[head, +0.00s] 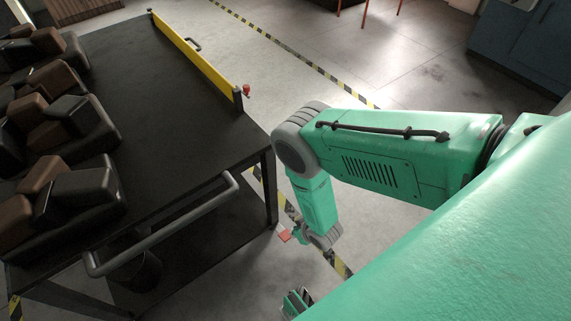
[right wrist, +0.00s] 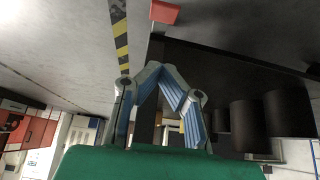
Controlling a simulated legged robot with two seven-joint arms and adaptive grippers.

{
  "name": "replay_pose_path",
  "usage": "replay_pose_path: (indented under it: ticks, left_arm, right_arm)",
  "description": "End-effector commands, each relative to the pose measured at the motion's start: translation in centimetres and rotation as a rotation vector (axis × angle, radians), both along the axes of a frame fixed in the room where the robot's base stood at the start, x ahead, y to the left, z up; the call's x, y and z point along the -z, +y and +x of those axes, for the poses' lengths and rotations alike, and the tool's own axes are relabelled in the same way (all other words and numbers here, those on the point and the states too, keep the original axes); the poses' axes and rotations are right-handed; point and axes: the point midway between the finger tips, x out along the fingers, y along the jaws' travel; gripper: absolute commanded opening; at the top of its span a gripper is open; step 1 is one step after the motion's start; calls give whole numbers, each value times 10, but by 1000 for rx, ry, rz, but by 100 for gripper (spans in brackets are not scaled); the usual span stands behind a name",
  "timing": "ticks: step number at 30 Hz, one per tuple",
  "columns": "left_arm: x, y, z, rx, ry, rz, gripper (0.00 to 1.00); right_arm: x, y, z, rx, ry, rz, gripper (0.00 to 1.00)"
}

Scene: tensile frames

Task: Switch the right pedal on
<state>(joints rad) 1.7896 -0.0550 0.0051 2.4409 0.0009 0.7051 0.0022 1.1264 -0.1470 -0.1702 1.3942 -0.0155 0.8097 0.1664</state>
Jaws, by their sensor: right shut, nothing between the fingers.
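A small red pedal (head: 284,236) shows low beside the near right leg of the dark cart in the head view. A red block that looks like the same pedal (right wrist: 164,13) is at the top of the right wrist view. My right arm reaches down to it from the right. My right gripper (right wrist: 153,70) is shut and empty, its fingers meeting at the tips, apart from the red block in the picture. In the head view the fingers are too small to make out. Whether the pedal is up or down cannot be told. My left gripper is not in view.
The black cart top (head: 165,120) carries several brown and black parts in trays (head: 50,215). A grey handle (head: 165,235) juts from its near side. A yellow bar (head: 195,55) lines its far edge, with a red knob (head: 246,91) near its end. Open floor lies right.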

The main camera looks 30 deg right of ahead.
Motion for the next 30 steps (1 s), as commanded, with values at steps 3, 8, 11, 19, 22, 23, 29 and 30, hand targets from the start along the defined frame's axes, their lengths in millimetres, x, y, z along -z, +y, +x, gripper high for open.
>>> replay_pose_path:
  ticks: [3,8,11,19,22,23,29,30]
  left_arm:
    - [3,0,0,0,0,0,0]
    - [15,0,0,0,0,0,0]
    - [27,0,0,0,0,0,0]
    - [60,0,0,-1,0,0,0]
    - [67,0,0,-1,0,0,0]
    - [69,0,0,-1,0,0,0]
    - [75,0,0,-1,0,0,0]
    - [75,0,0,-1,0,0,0]
  right_arm:
    - [4,0,2,-1,-1,1,0]
    - [24,1,13,-1,-2,0,0]
    - [43,2,23,-1,-2,0,0]
    - [92,5,53,-1,-3,1,0]
    - [107,4,47,-1,2,1,0]
    - [111,4,46,-1,2,1,0]
    - [123,4,43,0,0,0,0]
    - [124,4,43,0,1,0,0]
